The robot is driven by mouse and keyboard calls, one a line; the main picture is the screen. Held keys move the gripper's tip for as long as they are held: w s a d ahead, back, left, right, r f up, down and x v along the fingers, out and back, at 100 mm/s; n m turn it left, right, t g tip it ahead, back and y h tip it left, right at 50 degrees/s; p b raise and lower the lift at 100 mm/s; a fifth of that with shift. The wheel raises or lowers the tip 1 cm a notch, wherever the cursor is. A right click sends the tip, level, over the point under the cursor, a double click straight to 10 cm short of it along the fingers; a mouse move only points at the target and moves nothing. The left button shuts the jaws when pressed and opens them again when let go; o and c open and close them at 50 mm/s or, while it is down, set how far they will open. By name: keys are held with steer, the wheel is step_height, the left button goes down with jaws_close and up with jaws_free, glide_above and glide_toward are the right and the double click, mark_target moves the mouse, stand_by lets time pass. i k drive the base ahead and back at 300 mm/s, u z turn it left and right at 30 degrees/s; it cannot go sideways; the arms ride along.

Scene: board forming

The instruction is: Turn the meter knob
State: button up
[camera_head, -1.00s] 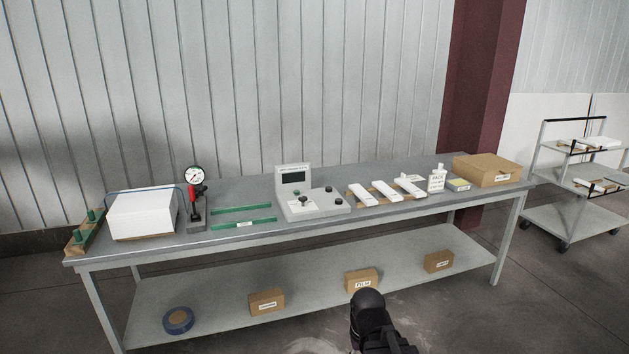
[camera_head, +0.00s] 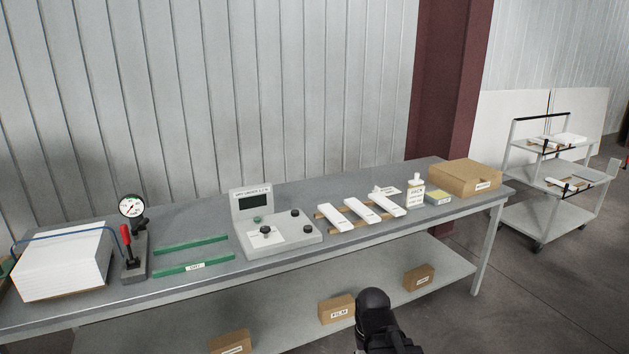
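The meter (camera_head: 283,237) is a pale grey console with a dark upright display (camera_head: 253,201). It stands near the middle of the workbench. A dark knob (camera_head: 265,230) sits on a white dial plate on its sloped face. Smaller dark knobs (camera_head: 308,229) are at its right side, and a small green spot shows near the display. Part of my arm shows at the bottom centre, below and in front of the bench, well apart from the meter. My gripper's fingers cannot be made out.
The workbench (camera_head: 350,241) also holds a white sheet stack (camera_head: 66,262), a dial gauge (camera_head: 132,207), green strips (camera_head: 190,246), white boards on wooden strips (camera_head: 361,212), a bottle (camera_head: 416,191) and a cardboard box (camera_head: 465,178). Boxes sit on the lower shelf. A cart (camera_head: 553,188) stands right.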

mark_target(265, 229)
steer(key=z, duration=0.15)
steer(key=i, duration=1.05)
steer(key=z, duration=0.15)
